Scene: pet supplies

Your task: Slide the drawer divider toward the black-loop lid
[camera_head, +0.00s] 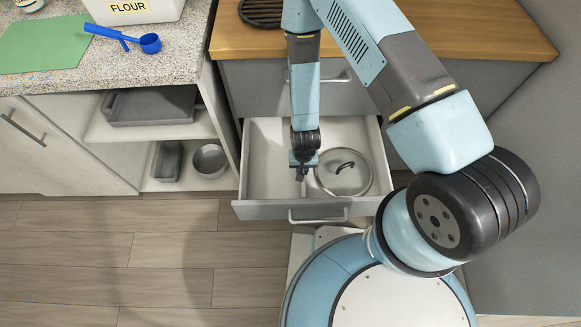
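The open drawer (262,211) is pulled out below the wooden counter. A round lid (358,183) with a black loop handle lies in its right part. My gripper (301,175) points down into the drawer, just left of the lid. It covers the middle of the drawer, and its fingers are too small and dark to show whether they are open or shut. A thin pale edge just left of the lid may be the divider, but my arm and gripper hide most of that area. I cannot tell whether the gripper touches it.
The left part of the drawer (262,165) looks empty. A closed drawer with a handle is above it. At left, an open shelf unit (125,131) holds grey trays and a round pan (209,160). A blue scoop (150,43) and a flour bin (130,12) are on the stone counter.

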